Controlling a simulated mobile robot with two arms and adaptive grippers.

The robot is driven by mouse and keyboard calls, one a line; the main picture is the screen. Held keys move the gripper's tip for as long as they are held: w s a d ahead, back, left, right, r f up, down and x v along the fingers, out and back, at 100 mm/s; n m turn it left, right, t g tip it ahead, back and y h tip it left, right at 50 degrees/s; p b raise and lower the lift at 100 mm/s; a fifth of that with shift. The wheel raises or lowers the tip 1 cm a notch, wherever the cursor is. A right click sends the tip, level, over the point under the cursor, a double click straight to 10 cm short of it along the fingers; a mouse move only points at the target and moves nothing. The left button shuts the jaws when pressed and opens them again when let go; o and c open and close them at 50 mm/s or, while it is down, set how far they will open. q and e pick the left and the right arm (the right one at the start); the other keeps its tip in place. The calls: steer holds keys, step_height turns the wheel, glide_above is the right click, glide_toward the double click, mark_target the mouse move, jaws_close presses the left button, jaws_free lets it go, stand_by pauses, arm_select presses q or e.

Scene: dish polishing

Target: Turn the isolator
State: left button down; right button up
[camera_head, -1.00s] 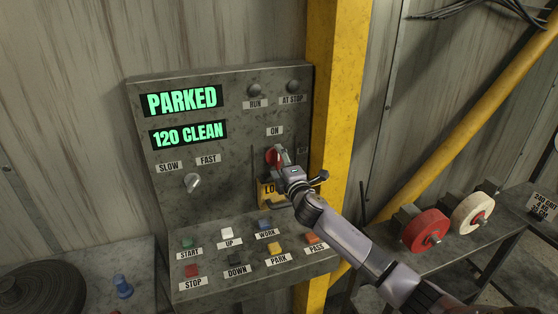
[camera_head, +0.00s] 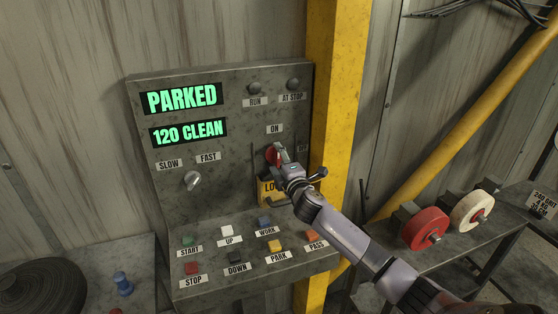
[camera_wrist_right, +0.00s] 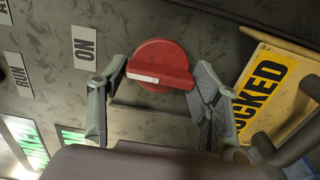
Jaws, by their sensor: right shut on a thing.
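The isolator is a red round knob (camera_head: 271,156) with a raised bar handle, below the ON label (camera_head: 274,128) on the grey control panel. In the right wrist view the red knob (camera_wrist_right: 163,62) shows its bar with a white mark, the marked end facing the ON label's side. My right gripper (camera_head: 279,152) is at the knob, and its two fingers (camera_wrist_right: 150,88) are shut on the ends of the bar. A yellow LOCKED tag (camera_head: 267,190) hangs below, partly hidden by my gripper. My left gripper is out of view.
The panel (camera_head: 225,206) shows PARKED and 120 CLEAN. Several push buttons line its lower ledge, with a SLOW/FAST selector (camera_head: 192,181) above. A yellow post (camera_head: 333,100) stands close right. Red (camera_head: 424,229) and cream (camera_head: 472,210) wheels sit on the right bench.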

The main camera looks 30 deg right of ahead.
steer(key=shift+f+m, duration=0.1)
steer(key=shift+m, duration=0.2)
steer(key=m, duration=0.3)
steer(key=shift+m+b, duration=0.3)
steer(key=m, duration=0.4)
steer(key=shift+m, duration=0.3)
steer(key=m, duration=0.4)
steer(key=shift+m, duration=0.3)
steer(key=shift+m+p, duration=0.65)
steer(key=shift+m, duration=1.65)
steer(key=o, duration=0.8)
steer(key=shift+o, duration=0.4)
